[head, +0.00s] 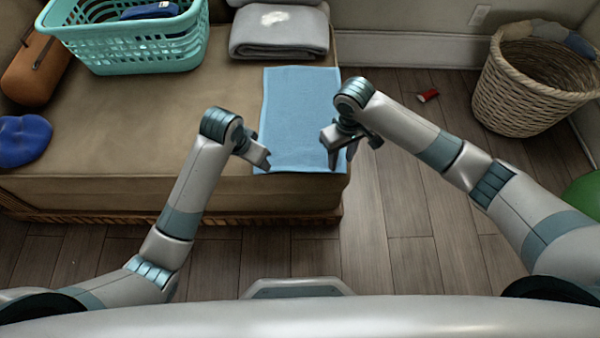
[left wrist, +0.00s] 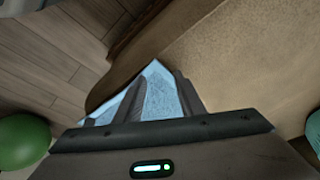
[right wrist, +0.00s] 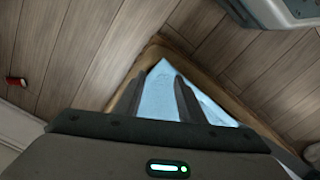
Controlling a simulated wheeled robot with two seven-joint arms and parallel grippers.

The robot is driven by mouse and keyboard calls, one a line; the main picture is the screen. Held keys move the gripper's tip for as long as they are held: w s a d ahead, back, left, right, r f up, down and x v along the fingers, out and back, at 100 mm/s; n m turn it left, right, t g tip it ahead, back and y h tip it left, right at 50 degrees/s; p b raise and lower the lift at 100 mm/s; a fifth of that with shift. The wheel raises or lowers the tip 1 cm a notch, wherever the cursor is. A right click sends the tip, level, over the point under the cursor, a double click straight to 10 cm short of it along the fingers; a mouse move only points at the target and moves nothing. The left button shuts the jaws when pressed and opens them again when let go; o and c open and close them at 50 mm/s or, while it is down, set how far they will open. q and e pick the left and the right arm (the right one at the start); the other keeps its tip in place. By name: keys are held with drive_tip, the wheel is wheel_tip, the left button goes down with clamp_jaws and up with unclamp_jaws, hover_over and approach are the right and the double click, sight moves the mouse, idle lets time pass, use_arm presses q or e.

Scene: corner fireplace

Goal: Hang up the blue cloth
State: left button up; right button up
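The blue cloth (head: 298,110) lies flat on the brown bench (head: 130,135), its near edge at the bench's front edge. My left gripper (head: 264,162) is by the cloth's near left corner. In the left wrist view, its two fingers (left wrist: 160,98) stand apart with blue cloth (left wrist: 158,85) showing between and beyond them. My right gripper (head: 345,150) is over the cloth's near right corner. In the right wrist view, its fingers (right wrist: 158,96) are also apart, with the cloth (right wrist: 160,88) between and beyond them. Neither gripper visibly grips the cloth. No hanging place is recognizable.
A teal basket (head: 130,45), a folded grey towel (head: 280,38), a brown bolster (head: 38,62) and a blue cap-like object (head: 22,140) are on the bench. A wicker basket (head: 530,85) stands on the floor at right, near a small red item (head: 428,95). Wooden floor between is clear.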

use_arm(q)
clamp_jaws()
use_arm(e)
clamp_jaws()
drive_tip(key=shift+d, duration=0.1)
use_arm(q)
drive_tip(key=shift+r, duration=0.15)
use_arm(e)
drive_tip(key=shift+r, duration=0.1)
